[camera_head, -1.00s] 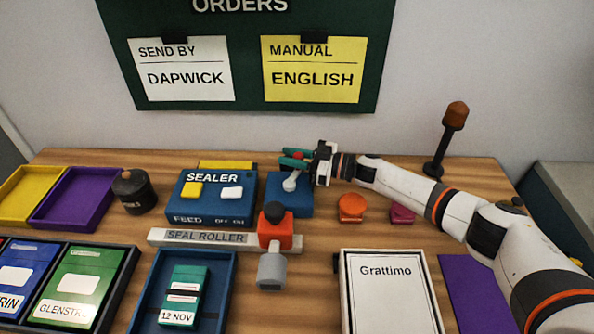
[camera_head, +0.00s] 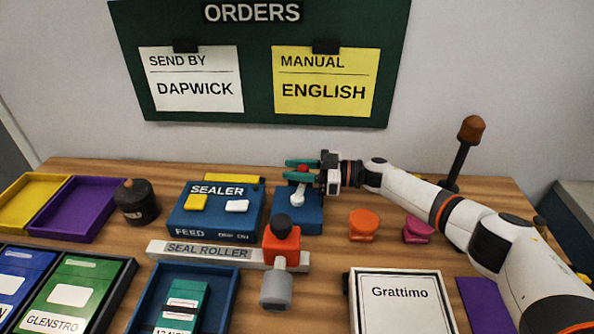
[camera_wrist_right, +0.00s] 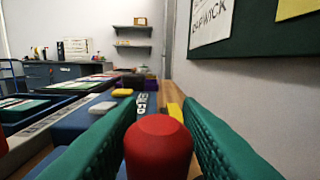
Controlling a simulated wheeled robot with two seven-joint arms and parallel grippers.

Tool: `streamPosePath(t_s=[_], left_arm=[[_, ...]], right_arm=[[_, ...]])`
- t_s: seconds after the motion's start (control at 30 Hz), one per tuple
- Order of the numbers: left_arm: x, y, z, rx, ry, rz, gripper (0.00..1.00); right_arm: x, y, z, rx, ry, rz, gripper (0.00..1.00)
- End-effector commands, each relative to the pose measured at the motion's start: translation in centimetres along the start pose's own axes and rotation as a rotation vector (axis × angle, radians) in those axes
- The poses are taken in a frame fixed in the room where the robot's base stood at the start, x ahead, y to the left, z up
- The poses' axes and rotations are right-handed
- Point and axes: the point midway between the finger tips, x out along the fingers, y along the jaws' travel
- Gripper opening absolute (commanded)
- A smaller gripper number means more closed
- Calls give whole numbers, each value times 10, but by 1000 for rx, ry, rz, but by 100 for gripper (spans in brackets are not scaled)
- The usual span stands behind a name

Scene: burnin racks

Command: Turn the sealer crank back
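The sealer (camera_head: 213,218) is a blue box with a yellow and a white button. Beside it on the right, a smaller blue block (camera_head: 283,221) carries the sealer crank (camera_head: 297,198), a white arm with a red knob (camera_head: 303,168) at its far end. My right gripper (camera_head: 301,169) has its green fingers on either side of the knob. In the right wrist view the red knob (camera_wrist_right: 158,148) fills the gap between the fingers, which look closed on it. My left gripper is in neither view.
A seal roller bar (camera_head: 200,250) with a red block (camera_head: 281,247) lies in front of the sealer. Orange (camera_head: 363,223) and magenta (camera_head: 418,229) pieces stand right of the crank. A dark post with a brown top (camera_head: 472,129) stands at back right.

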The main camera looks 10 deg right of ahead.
Motion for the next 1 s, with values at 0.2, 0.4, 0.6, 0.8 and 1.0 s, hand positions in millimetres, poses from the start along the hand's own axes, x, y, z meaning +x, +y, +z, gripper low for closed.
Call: streamPosePath(t_s=[0.2,0.4,0.6,0.8,1.0], left_arm=[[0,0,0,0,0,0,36],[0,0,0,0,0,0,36],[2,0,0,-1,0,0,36],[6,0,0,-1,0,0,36],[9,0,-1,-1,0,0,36]], right_arm=[[0,0,-1,0,1,1,46],[-3,0,-1,1,2,0,46],[-33,0,-2,1,3,-3,46],[-76,0,-3,1,3,-1,46],[-108,0,-2,0,2,0,46]])
